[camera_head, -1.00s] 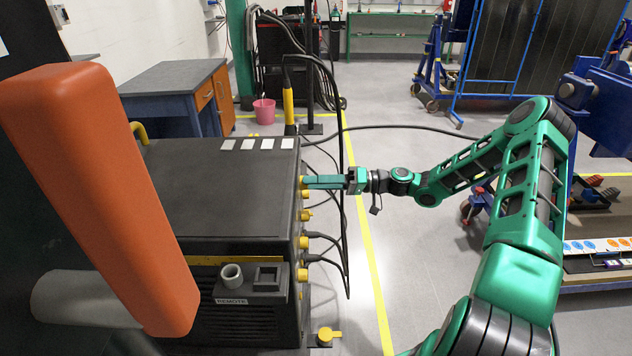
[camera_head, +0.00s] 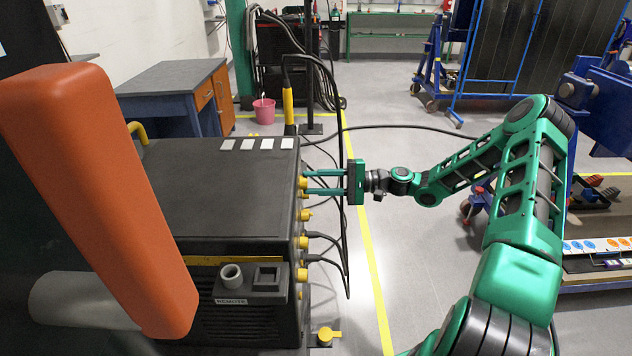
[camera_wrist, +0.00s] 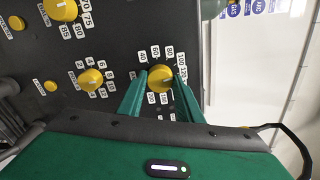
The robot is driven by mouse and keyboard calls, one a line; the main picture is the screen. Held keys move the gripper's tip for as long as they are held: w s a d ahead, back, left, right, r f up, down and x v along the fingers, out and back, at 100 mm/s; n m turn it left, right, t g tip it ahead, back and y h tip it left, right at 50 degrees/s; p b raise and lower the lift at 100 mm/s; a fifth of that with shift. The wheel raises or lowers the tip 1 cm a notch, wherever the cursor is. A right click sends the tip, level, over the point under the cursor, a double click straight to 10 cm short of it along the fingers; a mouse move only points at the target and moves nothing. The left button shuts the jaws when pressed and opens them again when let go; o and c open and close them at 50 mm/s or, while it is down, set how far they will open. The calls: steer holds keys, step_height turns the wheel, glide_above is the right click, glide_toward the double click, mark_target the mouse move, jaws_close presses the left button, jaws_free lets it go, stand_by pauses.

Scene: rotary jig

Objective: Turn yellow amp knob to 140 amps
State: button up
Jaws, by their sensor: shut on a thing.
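The yellow knob (camera_wrist: 159,79) sits on the dark panel of the machine, inside a ring of white number labels. Where the knob's mark points is too small to tell. In the head view my gripper (camera_head: 306,183) reaches the machine's right face from the right, its two fingers one above the other at a yellow knob (camera_head: 302,183).
Other yellow knobs (camera_wrist: 91,80) and (camera_wrist: 61,9) sit on the same panel. Cables (camera_head: 330,245) plug in below and hang close to my gripper. A large orange handle (camera_head: 100,190) stands in the left foreground. The floor to the right of the machine is mostly clear.

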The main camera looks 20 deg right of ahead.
steer(key=shift+a+r+m, duration=0.1)
steer(key=shift+r+m, duration=0.1)
steer(key=shift+m, duration=1.75)
steer(key=shift+r+m, duration=0.2)
steer(key=shift+m, duration=2.05)
steer(key=o, duration=1)
steer(key=shift+o, duration=0.2)
steer(key=shift+f, duration=0.1)
steer(key=v, duration=1.1)
